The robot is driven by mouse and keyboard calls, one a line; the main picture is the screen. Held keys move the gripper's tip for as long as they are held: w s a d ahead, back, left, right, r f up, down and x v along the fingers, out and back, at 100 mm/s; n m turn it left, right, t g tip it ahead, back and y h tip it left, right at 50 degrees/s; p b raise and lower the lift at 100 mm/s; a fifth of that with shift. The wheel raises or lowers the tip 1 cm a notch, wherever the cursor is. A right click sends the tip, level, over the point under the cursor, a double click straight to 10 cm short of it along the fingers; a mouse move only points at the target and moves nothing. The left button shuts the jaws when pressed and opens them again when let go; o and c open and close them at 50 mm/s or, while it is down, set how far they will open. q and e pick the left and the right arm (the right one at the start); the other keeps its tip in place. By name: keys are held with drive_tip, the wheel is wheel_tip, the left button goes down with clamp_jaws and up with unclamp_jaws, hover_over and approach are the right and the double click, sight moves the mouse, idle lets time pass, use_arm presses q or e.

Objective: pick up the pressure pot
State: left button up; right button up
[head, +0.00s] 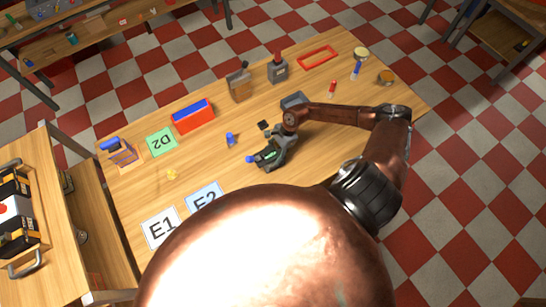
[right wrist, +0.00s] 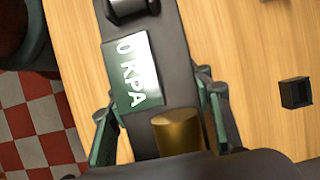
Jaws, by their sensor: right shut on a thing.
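The pressure pot (right wrist: 180,60) is a dark grey body with a green-and-white display reading "0 KPA" and a brass cylinder (right wrist: 180,132). My right gripper (right wrist: 160,112) has a finger on each side of it and is shut on it. In the head view the right gripper (head: 282,148) is low over the middle of the table, and the green display (head: 269,154) shows there. The gripper hides part of the pot. I cannot tell whether the pot is clear of the table. My left gripper is not in view.
The wooden table (head: 330,150) holds a small black open box (right wrist: 296,92), blue knobs (head: 231,138), a red bin with a blue top (head: 192,116), a green D2 card (head: 161,142), and E1 (head: 161,228) and E2 (head: 205,197) cards. Several items line the back edge.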

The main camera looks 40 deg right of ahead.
drive_tip(key=c, duration=0.5)
drive_tip(key=shift+r, duration=0.1)
drive_tip(key=shift+c, duration=0.2)
